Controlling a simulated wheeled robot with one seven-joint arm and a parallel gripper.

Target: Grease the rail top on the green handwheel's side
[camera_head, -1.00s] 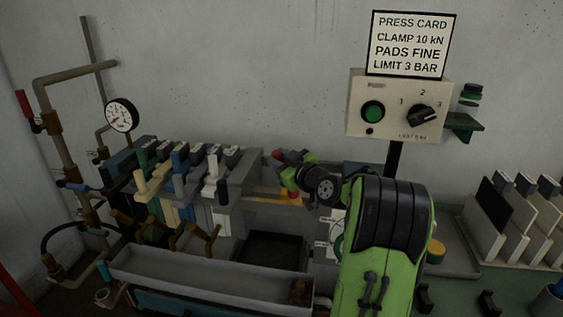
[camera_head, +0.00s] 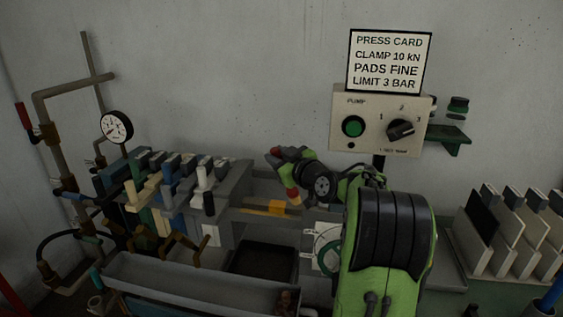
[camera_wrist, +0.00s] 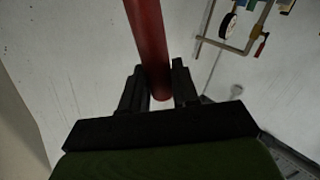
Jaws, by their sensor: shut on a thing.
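My gripper (camera_head: 283,166) is raised above the rear of the bench, right of the plate press. In the wrist view my gripper (camera_wrist: 160,88) has its black fingers on either side of a red cylinder (camera_wrist: 148,45) and is shut on it. Red ends of the cylinder (camera_head: 293,196) show on both sides of the gripper in the head view. A narrow rail (camera_head: 250,211) with an orange-yellow block (camera_head: 279,207) lies below the gripper. A thin green ring (camera_head: 325,256), possibly the green handwheel, is partly hidden behind my arm. I cannot make out grease on the rail top.
The press plates (camera_head: 165,195) stand left of the gripper. A grey trough (camera_head: 190,287) and dark tray (camera_head: 263,260) lie in front. The pump box (camera_head: 375,122) is on the right, with white plates (camera_head: 510,235) beyond. A gauge (camera_head: 117,127) and pipes stand left.

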